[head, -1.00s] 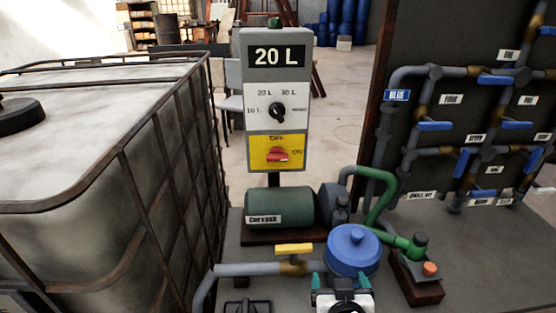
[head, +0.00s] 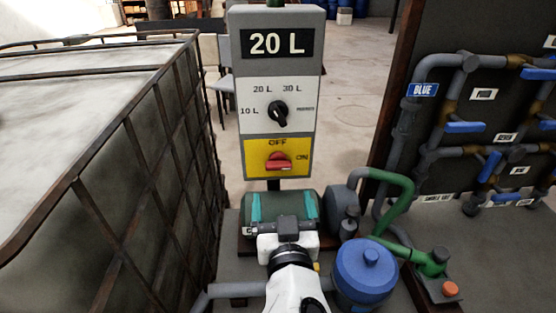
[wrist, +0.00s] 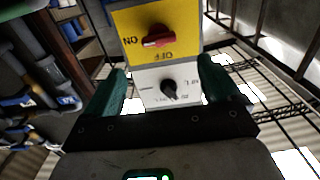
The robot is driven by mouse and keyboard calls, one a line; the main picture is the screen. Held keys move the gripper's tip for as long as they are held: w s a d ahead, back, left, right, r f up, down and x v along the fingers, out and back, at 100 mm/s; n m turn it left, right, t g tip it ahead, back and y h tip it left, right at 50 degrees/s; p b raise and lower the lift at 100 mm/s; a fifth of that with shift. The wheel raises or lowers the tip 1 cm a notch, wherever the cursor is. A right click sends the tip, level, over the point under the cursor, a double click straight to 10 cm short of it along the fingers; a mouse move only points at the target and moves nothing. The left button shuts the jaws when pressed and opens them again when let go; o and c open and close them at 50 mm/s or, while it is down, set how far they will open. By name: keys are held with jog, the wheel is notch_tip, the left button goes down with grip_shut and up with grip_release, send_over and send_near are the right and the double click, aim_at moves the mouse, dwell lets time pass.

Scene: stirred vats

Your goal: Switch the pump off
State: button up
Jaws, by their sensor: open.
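The pump's red rotary switch (head: 279,161) sits on the yellow panel (head: 253,173) of the grey control box, with OFF marked above it and ON to its right. Its handle lies roughly level, toward ON. In the wrist view the red switch (wrist: 157,38) shows upside down, beyond the fingertips. My gripper (head: 284,207) is open and empty, its green fingers spread below the box, in front of the green pump motor (head: 285,204). The fingers also show in the wrist view (wrist: 163,85), apart from the switch. The gripper partly hides the motor.
A black selector knob (head: 279,113) and a 20 L display (head: 277,43) are above the switch. A caged tank (head: 110,170) stands left. A blue-lidded vessel (head: 365,270), green pipe (head: 400,195) and valve board (head: 480,90) are on the right.

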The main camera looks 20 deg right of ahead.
aim_at(279, 168)
jog(key=p+x, duration=0.2)
jog(key=x, duration=0.8)
jog(key=shift+w+d, duration=0.15)
jog(key=shift+w, duration=0.15)
jog(key=c, duration=1.1)
